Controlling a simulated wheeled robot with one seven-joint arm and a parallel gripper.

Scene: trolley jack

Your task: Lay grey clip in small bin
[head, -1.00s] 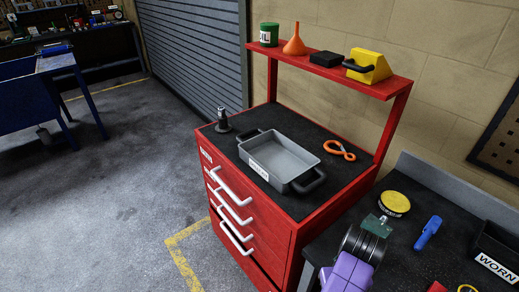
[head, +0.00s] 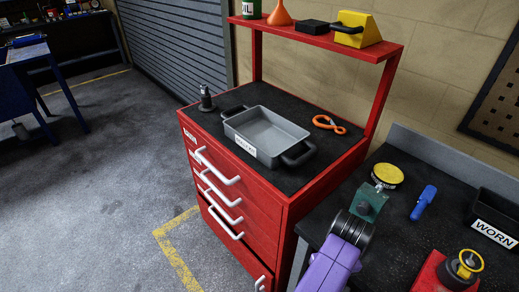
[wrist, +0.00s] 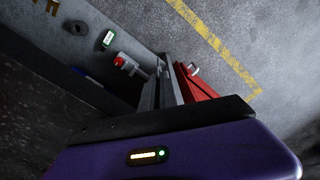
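I cannot make out a grey clip in either view. A black open bin (head: 494,233) labelled WORN stands on the dark bench at the right of the head view; whether it is the small bin is not clear. A larger grey tray (head: 268,133) with black handles sits on the red cabinet. My purple arm rises at the bottom of the head view, left of the black bin and over the bench's near-left side. The wrist view shows my purple hand and a dark bar (wrist: 150,120) across it.
The red cabinet (head: 235,190) also holds orange-handled pliers (head: 329,124) and a dark bottle jack (head: 206,98). Its raised shelf carries several items. The bench has a yellow-topped tin (head: 387,176), a blue tool (head: 423,203) and a red object (head: 447,272). Floor left is open.

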